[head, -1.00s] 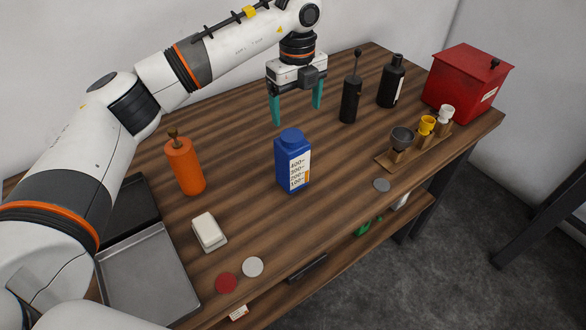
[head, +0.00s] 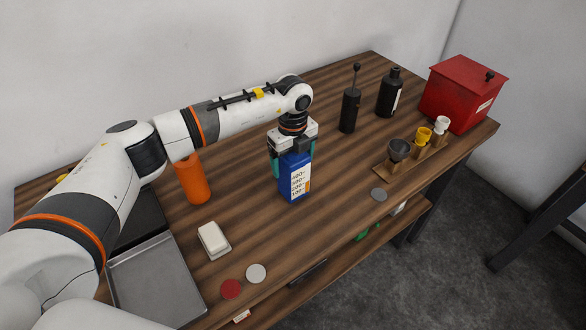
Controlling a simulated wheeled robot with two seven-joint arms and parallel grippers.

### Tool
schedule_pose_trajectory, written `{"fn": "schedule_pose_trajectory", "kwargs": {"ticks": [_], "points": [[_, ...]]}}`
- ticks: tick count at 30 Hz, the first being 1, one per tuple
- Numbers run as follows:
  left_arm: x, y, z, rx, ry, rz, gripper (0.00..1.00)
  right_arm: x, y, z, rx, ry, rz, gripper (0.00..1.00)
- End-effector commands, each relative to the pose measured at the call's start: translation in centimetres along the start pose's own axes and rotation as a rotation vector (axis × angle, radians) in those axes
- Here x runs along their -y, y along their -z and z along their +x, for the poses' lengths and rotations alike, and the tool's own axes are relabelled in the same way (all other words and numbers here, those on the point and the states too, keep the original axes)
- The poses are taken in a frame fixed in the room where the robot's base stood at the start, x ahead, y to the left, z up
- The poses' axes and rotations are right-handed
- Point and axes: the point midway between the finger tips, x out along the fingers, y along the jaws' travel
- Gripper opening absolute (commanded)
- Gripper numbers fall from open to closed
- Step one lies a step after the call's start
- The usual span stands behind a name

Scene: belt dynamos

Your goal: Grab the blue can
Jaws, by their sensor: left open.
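The blue can (head: 294,181), a square blue container with a white graduated label, stands upright near the middle of the wooden table. My left gripper (head: 293,156) is directly above it, pointing down, with its teal fingers on either side of the can's upper part. The fingers are open around it. The can's cap is hidden under the gripper. I cannot tell whether a finger touches the can. My right gripper does not show.
An orange bottle (head: 192,180) stands left, partly behind my arm. A white block (head: 213,239) and red and grey discs lie in front. Black bottles (head: 390,93), a wooden cup rack (head: 411,162) and a red box (head: 462,92) stand right. A metal tray (head: 160,275) is at left.

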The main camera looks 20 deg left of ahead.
Motion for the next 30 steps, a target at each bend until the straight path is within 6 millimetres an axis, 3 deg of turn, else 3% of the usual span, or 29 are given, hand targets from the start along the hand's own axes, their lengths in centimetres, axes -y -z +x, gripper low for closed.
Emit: {"fn": "schedule_pose_trajectory", "kwargs": {"ticks": [7,21,23,30], "points": [[-0.02,-0.02,0.2,0.0,0.0,0.001,0.84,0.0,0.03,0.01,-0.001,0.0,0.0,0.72],[-0.03,0.0,0.14,0.0,-0.001,0.0,0.07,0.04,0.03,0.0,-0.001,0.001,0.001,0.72],[-0.09,0.01,0.02,-0.001,-0.003,0.0,0.0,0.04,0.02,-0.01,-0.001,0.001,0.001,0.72],[-0.14,0.05,-0.4,-0.002,-0.005,0.0,0.0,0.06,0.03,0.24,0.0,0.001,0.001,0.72]]}}
